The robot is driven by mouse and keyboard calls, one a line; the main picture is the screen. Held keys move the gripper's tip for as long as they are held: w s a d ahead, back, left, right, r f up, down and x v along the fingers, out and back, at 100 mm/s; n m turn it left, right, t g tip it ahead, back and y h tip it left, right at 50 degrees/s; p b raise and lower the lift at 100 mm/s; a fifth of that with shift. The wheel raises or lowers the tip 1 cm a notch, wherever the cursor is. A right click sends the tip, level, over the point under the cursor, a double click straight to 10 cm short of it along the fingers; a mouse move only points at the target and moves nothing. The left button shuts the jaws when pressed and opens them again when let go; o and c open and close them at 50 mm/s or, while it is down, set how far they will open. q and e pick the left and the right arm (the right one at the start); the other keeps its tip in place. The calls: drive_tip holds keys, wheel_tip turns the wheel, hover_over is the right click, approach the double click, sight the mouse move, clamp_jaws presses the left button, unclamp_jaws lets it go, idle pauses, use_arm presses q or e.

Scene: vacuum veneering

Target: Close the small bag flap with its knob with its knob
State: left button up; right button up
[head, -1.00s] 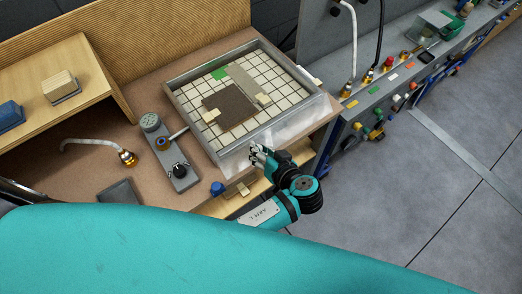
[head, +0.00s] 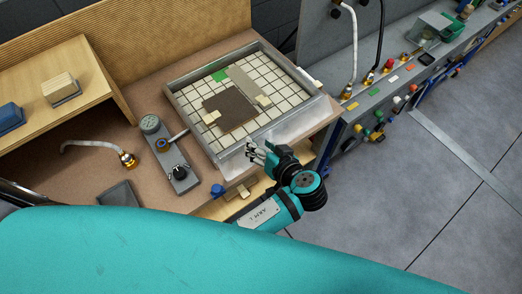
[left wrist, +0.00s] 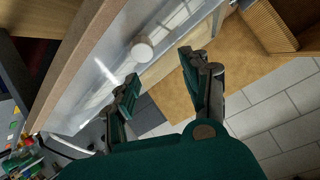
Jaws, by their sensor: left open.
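The small bag (head: 215,150) is a shallow grey-framed tray with a pale grid floor on the bench. A clear, shiny flap (head: 236,163) hangs down over its front side. In the left wrist view the flap (left wrist: 100,75) fills the upper left, and a white round knob (left wrist: 142,50) stands out from it. My left gripper (head: 256,154) is at the flap's front right in the head view. In the left wrist view its fingers (left wrist: 160,70) are spread and empty, with the knob just beyond the fingertips, apart from them. The knob is not clear in the head view. My right gripper is out of view.
A dark brown sheet (head: 230,107) and pale pieces lie on the grid. A grey control box with a black knob (head: 178,172) stands left of the bag. A blue knob (head: 217,190) is at the bench's front edge. Open floor (head: 400,200) lies to the right.

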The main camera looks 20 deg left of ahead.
use_arm(q)
wheel_tip(320, 180, up, 6)
drive_tip(key=shift+r, duration=0.25)
idle(0.5)
